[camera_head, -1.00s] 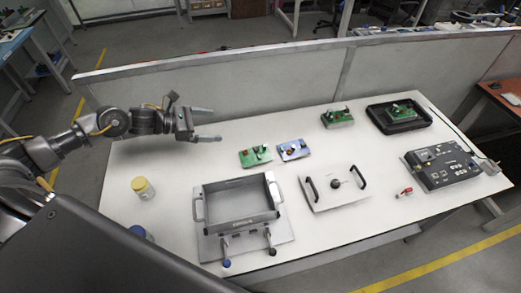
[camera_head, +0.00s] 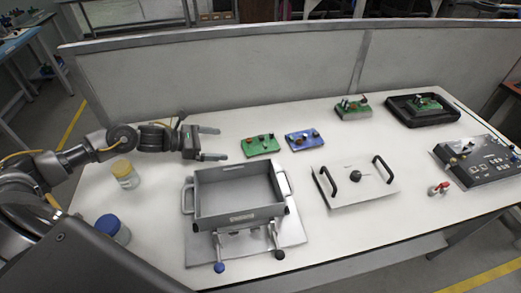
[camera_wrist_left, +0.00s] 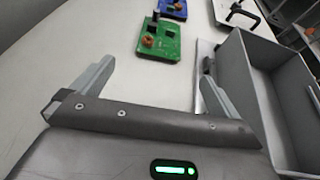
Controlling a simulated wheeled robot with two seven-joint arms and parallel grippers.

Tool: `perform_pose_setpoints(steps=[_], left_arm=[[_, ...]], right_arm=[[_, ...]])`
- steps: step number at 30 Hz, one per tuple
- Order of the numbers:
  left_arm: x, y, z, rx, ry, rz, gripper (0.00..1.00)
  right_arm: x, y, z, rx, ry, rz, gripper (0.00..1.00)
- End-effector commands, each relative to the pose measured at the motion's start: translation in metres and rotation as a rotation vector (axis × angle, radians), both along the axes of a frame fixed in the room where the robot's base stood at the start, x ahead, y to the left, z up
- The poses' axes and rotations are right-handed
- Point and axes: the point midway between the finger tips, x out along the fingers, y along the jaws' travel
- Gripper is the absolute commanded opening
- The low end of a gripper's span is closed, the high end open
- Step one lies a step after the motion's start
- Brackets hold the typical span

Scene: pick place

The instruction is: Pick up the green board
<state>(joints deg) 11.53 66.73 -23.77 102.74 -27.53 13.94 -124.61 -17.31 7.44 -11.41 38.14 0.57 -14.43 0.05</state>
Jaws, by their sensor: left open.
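A green board (camera_head: 260,146) with small parts on it lies flat on the white table, just right of my left gripper in the head view. It also shows in the left wrist view (camera_wrist_left: 158,42), ahead of the fingers. A blue board (camera_head: 303,140) lies to its right. Another green board (camera_head: 352,112) lies farther back, and one more (camera_head: 428,104) sits in a black tray. My left gripper (camera_head: 214,143) is open and empty, its fingers pointing at the nearest green board, apart from it. My right gripper is not in view.
A grey metal box fixture (camera_head: 238,220) stands just in front of the green board. A white plate with black handles (camera_head: 340,195), a black tray (camera_head: 392,115) and a control box (camera_head: 480,160) are to the right. Two jars (camera_head: 125,173) stand at left. A low partition (camera_head: 220,80) runs behind.

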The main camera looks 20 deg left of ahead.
Motion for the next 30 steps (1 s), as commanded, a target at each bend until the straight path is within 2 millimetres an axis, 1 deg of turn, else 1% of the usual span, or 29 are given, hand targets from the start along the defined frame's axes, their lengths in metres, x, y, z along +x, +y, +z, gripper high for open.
perform_pose_setpoints(steps=[3, 8, 12, 18, 22, 27, 30], left_arm=[[0.003, -0.003, 0.0, -0.003, -0.001, 0.0, 1.0], [0.018, -0.02, -0.006, -0.006, -0.002, 0.0, 1.0], [0.031, -0.032, -0.015, -0.004, 0.0, 0.002, 1.0], [0.035, -0.039, -0.02, 0.0, 0.0, -0.001, 1.0], [0.04, -0.043, -0.021, -0.003, 0.001, 0.001, 1.0], [0.056, -0.061, -0.029, -0.005, 0.001, 0.001, 1.0], [0.064, -0.068, -0.036, -0.003, 0.0, 0.0, 1.0]], right_arm=[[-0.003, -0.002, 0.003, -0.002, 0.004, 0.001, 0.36], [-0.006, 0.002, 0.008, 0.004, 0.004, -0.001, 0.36], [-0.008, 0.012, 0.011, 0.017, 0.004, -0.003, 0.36], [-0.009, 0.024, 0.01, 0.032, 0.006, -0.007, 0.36], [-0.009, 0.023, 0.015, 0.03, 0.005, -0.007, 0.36], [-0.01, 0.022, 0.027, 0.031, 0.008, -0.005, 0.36], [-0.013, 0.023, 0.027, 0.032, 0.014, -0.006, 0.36]])
